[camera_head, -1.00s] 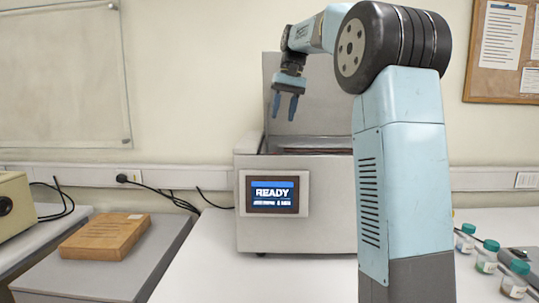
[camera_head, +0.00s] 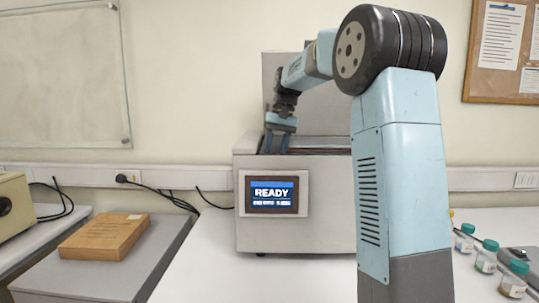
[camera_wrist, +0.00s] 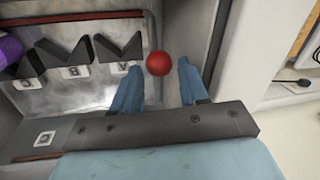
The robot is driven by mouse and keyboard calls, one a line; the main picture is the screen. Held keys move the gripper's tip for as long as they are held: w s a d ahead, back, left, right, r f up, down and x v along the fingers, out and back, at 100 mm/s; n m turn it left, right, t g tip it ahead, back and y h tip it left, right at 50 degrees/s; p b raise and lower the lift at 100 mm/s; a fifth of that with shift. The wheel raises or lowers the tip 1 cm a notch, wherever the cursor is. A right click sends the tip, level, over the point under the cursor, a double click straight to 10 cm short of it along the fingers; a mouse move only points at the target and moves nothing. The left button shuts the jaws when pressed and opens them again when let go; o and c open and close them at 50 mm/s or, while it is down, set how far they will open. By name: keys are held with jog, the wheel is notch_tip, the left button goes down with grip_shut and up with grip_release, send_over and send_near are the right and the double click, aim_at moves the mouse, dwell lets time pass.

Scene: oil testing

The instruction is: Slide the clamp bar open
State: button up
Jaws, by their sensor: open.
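My gripper (camera_head: 275,150) is open, fingers pointing down into the open top of the grey test machine (camera_head: 296,225). In the wrist view my gripper (camera_wrist: 159,67) has its two blue fingers apart on either side of a round red knob (camera_wrist: 158,63). The knob shows near the fingertips, and I cannot tell whether either finger touches it. Any clamp bar joined to the knob cannot be clearly made out. Dark V-shaped holders (camera_wrist: 118,50) with lettered labels stand to the left of the knob inside the machine.
A purple object (camera_wrist: 8,48) lies at the far left inside the machine. The machine's screen (camera_head: 272,194) reads READY. A wooden box (camera_head: 104,237) lies on the left bench, and several capped jars (camera_head: 487,257) stand at the right. The white table is clear in front.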

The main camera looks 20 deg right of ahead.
jog(key=shift+a+f, duration=0.15)
jog(key=shift+f, duration=0.8)
jog(key=shift+c, duration=0.3)
grip_shut()
